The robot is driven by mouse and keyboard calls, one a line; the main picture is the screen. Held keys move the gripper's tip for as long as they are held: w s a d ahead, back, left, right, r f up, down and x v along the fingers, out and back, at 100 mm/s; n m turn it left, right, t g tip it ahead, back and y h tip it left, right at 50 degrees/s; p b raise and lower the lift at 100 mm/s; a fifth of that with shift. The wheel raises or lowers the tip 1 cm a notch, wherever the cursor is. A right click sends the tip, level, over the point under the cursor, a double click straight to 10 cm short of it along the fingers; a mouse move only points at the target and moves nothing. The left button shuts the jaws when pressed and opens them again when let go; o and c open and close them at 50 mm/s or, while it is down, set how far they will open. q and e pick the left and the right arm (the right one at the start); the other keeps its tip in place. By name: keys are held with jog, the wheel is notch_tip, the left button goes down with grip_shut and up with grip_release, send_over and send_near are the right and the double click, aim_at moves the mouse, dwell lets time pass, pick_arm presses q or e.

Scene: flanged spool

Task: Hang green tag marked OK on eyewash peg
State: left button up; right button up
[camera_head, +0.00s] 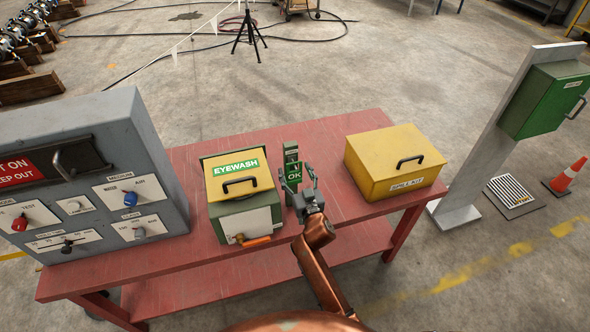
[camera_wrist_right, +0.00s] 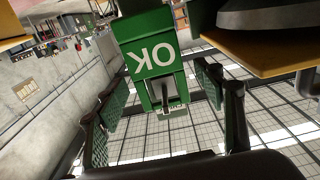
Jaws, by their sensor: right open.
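The green tag marked OK (camera_head: 294,174) is at the front of a narrow green stand on the red table, just right of the eyewash box. In the right wrist view the tag (camera_wrist_right: 152,58) appears upside down, with a grey peg (camera_wrist_right: 172,92) at its slotted end; it appears to hang on that peg. My right gripper (camera_head: 300,181) is open, its fingers apart on either side of the tag with gaps visible in the wrist view. The stand's small label is too small to read. My left gripper is not in view.
The yellow-topped eyewash box (camera_head: 238,192) is close on the left, with an orange-handled valve. The yellow spill kit box (camera_head: 394,163) is on the right. A grey control panel (camera_head: 88,178) fills the table's left end. The red table (camera_head: 190,262) has bare surface in front.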

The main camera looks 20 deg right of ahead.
jog(key=s, duration=1.1)
notch_tip(320, 180, down, 24)
jog(key=s+d+n+g+b, duration=0.1)
jog(key=s+g+b, duration=0.1)
jog(key=g, duration=0.2)
jog(key=s+d+f+g+b, duration=0.1)
jog(key=s+d+f+g, duration=0.1)
jog(key=s+f, duration=0.75)
jog(key=s+d+f+g+b, duration=0.1)
jog(key=s+d+f+g, duration=0.2)
jog(key=f, duration=1.1)
jog(key=s+d+f+g+b, duration=0.1)
jog(key=s+f+g, duration=0.1)
jog(key=s+f, duration=0.7)
jog(key=s+d+f+g+b, duration=0.1)
jog(key=s+d+f+g, duration=0.1)
jog(key=s+f, duration=0.4)
jog(key=s+d+f+g, duration=0.2)
jog(key=s+f, duration=0.5)
jog(key=s, duration=0.8)
jog(key=s+d+f+g+b, duration=0.1)
jog(key=s+d+f+g, duration=0.1)
jog(key=s+f, duration=0.4)
jog(key=s+d, duration=0.1)
jog(key=s, duration=0.4)
jog(key=shift+s+d+f+h+b, duration=0.2)
jog(key=shift+d+f+h+b, duration=0.1)
jog(key=shift+h, duration=0.1)
jog(key=shift+a, duration=0.1)
